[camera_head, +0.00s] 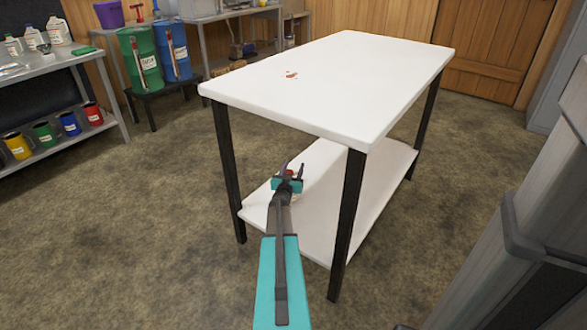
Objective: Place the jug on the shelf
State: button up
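My gripper (293,168) is at the end of my turquoise arm, in front of the white table's near side and over its lower shelf (325,195) in the picture. All are far from my gripper.
A green drum (140,60) and a blue drum (172,52) stand on a low stand behind. A grey structure (530,220) fills the right. The floor at left is clear.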

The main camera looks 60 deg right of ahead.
jog(key=shift+r, duration=0.1)
jog(key=shift+r+p+v, duration=0.2)
jog(key=shift+p+v, duration=0.2)
jog(key=shift+v, duration=0.6)
jog(key=p+v, duration=0.2)
jog(key=v, duration=0.8)
jog(key=shift+p, duration=0.3)
